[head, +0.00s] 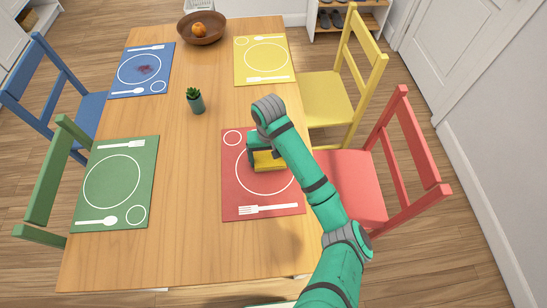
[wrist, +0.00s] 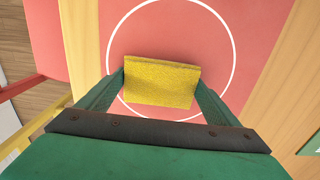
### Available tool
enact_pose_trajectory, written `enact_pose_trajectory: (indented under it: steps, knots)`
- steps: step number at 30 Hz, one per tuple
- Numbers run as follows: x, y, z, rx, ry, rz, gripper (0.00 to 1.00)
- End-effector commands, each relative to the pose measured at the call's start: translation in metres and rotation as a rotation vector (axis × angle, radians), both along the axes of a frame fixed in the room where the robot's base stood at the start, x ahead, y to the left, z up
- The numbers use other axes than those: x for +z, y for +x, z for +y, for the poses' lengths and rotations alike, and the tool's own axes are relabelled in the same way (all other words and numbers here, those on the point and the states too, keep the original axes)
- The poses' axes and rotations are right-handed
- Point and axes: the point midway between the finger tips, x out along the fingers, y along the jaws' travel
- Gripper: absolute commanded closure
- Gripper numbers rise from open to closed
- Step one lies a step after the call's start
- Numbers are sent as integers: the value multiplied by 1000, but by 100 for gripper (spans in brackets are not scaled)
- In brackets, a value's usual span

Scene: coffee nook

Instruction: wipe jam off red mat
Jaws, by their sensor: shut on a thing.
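The red mat (head: 237,202) lies on the right side of the table, with a white plate outline, a small circle and a fork printed on it. My gripper (wrist: 160,86) is shut on a yellow sponge (wrist: 160,80), which also shows in the head view (head: 270,161). The sponge is over the mat's plate circle; I cannot tell whether it touches the mat. No jam shows on the visible part of the red mat (wrist: 190,40); the part under the sponge and arm is hidden. A dark reddish smear (head: 146,69) is on the blue mat (head: 125,80) at the far left.
A potted succulent (head: 196,102) stands mid-table, left of my arm. A brown bowl (head: 203,28) with orange fruit is at the far end. Green (head: 143,165) and yellow (head: 243,45) mats lie clear. A red chair (head: 350,190) is at the right edge.

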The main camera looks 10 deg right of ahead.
Motion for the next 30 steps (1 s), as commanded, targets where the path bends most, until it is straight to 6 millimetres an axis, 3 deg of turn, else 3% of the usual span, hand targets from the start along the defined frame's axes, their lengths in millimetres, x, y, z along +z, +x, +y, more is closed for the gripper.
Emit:
enact_pose_trajectory:
  steps: [15, 26, 30]
  knots:
    - [-2, -3, 40, 10, 5, 8, 36]
    - [0, -2, 41, 6, 4, 5, 36]
    - [10, 0, 39, 6, 1, 1, 36]
